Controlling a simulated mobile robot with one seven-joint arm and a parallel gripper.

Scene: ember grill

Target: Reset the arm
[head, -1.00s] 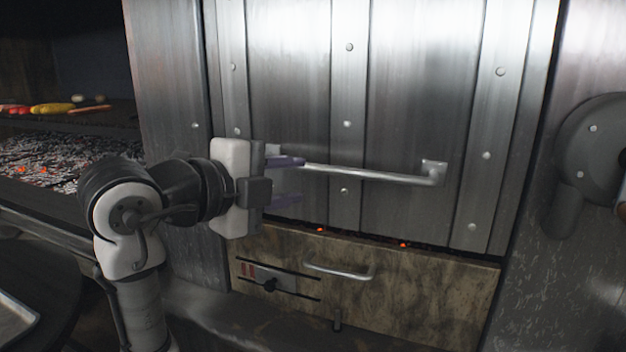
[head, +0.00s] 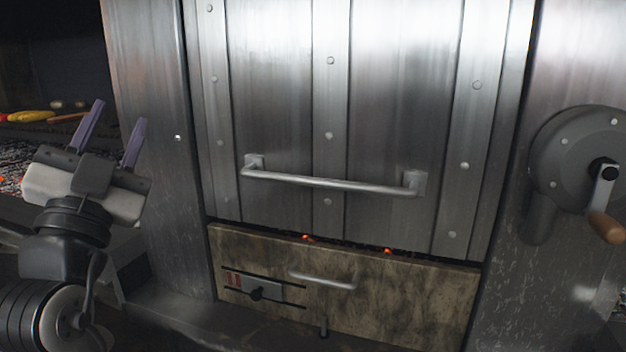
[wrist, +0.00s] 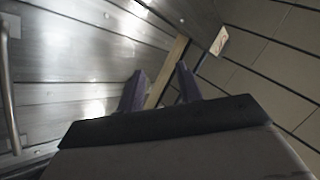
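My gripper (head: 112,124) is at the left of the head view, with its two purple fingers pointing up and spread apart. Nothing is between them. It is clear of the large metal grill door (head: 290,120) and apart from the door's long bar handle (head: 330,184). In the wrist view my gripper (wrist: 160,88) is also open and empty, with the door handle (wrist: 8,90) at the far left edge.
Below the door is a stained drawer front (head: 380,300) with a small handle (head: 322,281). A crank wheel (head: 575,160) is on the right. Food (head: 35,116) lies on a grill at the far left, behind my arm. The space before the door is clear.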

